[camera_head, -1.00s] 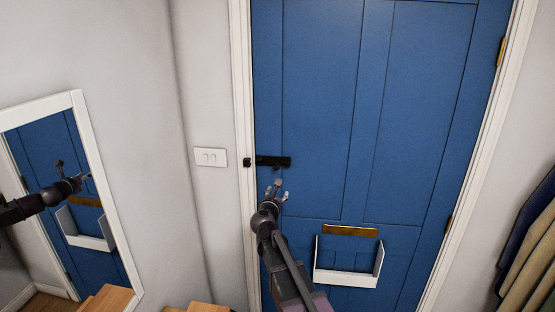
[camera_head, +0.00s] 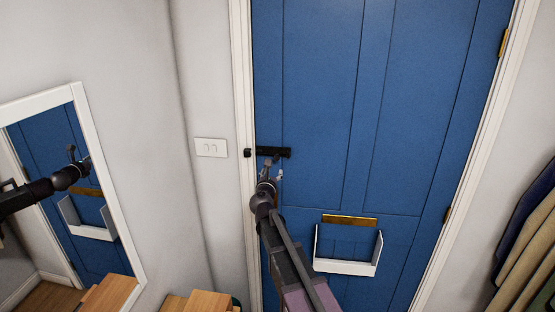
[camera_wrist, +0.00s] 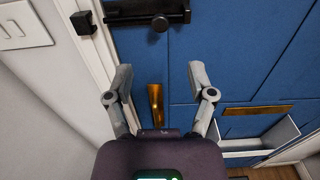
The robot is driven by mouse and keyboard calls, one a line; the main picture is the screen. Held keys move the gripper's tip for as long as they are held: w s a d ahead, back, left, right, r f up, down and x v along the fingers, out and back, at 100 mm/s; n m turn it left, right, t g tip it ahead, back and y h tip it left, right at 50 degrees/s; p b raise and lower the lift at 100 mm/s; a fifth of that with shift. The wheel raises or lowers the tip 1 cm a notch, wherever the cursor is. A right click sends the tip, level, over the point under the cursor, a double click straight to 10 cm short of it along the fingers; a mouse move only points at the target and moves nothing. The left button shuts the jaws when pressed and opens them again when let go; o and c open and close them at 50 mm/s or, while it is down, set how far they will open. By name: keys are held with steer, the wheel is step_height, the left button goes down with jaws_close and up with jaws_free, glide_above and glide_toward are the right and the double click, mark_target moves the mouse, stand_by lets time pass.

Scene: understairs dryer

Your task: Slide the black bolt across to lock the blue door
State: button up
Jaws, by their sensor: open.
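The black bolt (camera_head: 273,151) is mounted level on the left side of the blue door (camera_head: 320,90). In the wrist view, the bolt (camera_wrist: 135,17) lies along the top, with a round knob (camera_wrist: 160,24) hanging below it. A separate black keeper (camera_wrist: 83,22) sits on the white door frame, left of the bolt, with a gap visible between them. My gripper (camera_head: 272,168) is just below the bolt in the head view. In the wrist view, my gripper (camera_wrist: 160,72) is open and empty, its fingers spread either side of the knob's line and below it.
A brass handle (camera_wrist: 156,105) shows between my fingers on the door. A brass letter plate (camera_head: 349,221) and white letter tray (camera_head: 345,267) are lower right. A light switch (camera_head: 210,148) and mirror (camera_head: 78,95) are left; coats (camera_head: 530,245) hang at right.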

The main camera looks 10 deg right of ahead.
mark_target(277, 159)
steer(key=x, duration=1.1)
steer(key=shift+w+d, duration=0.1)
steer(key=shift+w, duration=0.2)
jaws_close()
